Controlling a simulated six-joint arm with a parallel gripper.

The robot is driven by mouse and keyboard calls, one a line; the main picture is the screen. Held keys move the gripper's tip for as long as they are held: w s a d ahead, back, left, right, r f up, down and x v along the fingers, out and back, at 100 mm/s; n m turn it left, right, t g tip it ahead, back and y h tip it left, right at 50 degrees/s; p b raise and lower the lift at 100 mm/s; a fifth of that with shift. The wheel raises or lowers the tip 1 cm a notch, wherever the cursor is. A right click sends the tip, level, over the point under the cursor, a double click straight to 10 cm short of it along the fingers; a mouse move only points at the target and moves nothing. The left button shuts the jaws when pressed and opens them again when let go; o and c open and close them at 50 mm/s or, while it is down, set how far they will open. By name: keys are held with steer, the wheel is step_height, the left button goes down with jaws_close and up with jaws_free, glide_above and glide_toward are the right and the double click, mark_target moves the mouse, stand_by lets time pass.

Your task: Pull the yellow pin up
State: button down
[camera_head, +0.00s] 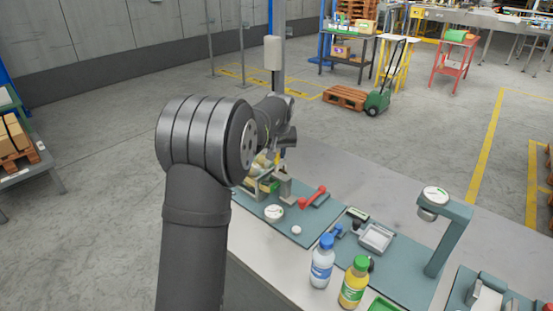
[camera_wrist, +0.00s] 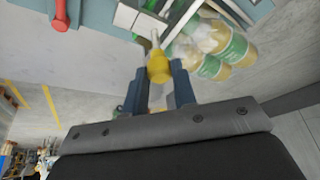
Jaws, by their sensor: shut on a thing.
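The yellow pin (camera_wrist: 158,67) has a yellow grip and a thin grey shaft. My gripper (camera_wrist: 160,82) is shut on the yellow grip, with one dark blue finger on each side. The grey shaft points away from the fingers toward a grey and white fixture (camera_wrist: 150,18). I cannot tell whether the shaft's tip is in the fixture or clear of it. In the head view my gripper (camera_head: 282,150) is over the fixture at the far end of the bench, and the pin is small there and partly hidden by my arm.
Bottles with green labels (camera_wrist: 222,48) stand close beside the fixture. A red handle (camera_head: 313,197) lies to its right. A blue-capped bottle (camera_head: 321,262), a yellow bottle (camera_head: 353,284) and a grey stand (camera_head: 447,235) are nearer on the bench.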

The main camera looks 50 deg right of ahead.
steer(key=shift+r, duration=0.3)
steer(key=c, duration=1.2)
jaws_free()
steer(key=v, duration=1.7)
steer(key=shift+a+r, duration=0.1)
steer(key=shift+r, duration=0.05)
steer(key=x, duration=1.7)
steer(key=shift+f, duration=0.6)
